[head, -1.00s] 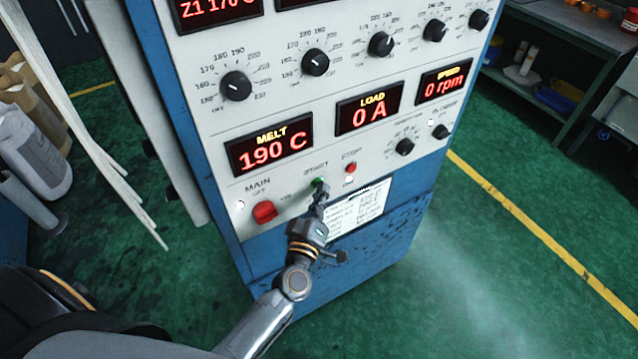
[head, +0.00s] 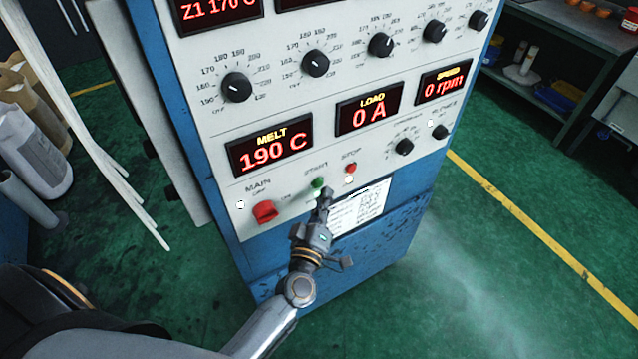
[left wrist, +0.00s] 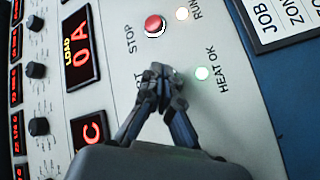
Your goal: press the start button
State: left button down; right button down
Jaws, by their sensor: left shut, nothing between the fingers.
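The green start button (head: 318,183) is on the lower white panel of the blue control cabinet, under its START label. My left gripper (head: 326,192) has its fingertips just right of and below the button in the head view, and the button's face is uncovered there. A gap to the panel is hard to judge. In the left wrist view the gripper (left wrist: 160,78) is shut and empty in front of the panel, and its fingers hide the button and part of the START label. My right gripper is not in view.
The red stop button (head: 351,168) is close by on the right; it also shows in the left wrist view (left wrist: 154,26). A HEAT OK lamp (left wrist: 201,73) glows white. The red main switch (head: 264,211) is left. The speed display (head: 443,85) reads 0 rpm.

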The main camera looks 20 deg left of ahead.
pick_arm(q)
jog(key=s+d, duration=0.1)
jog(key=d, duration=0.1)
jog(key=s+d, duration=0.2)
jog(key=shift+p, duration=0.3)
dwell(0.8)
jog(key=s+f+m+g+h+b, duration=0.1)
jog(key=s+f+m+g, duration=0.25)
jog(key=f, duration=0.75)
jog(key=s+d+f+m+g+h, duration=0.1)
jog(key=s+f+m+g+h, duration=0.3)
jog(key=f, duration=0.6)
jog(key=s+f+m+g+y+b, duration=0.15)
jog(key=s+f, duration=0.35)
jog(key=f, duration=0.6)
jog(key=s+a+f+m+g, duration=0.1)
jog(key=s+a+f+g, duration=0.2)
jog(key=s+f, duration=0.3)
jog(key=s+a+f+m+g+y, duration=0.1)
jog(key=s+a+f, duration=0.3)
jog(key=s, duration=0.9)
jog(key=s+a+f+m+g, duration=0.2)
jog(key=s+a+f+g, duration=0.2)
jog(key=s+f, duration=0.4)
jog(key=shift+s+g+b, duration=0.3)
jog(key=shift+s+b, duration=0.1)
jog(key=shift+s, duration=0.5)
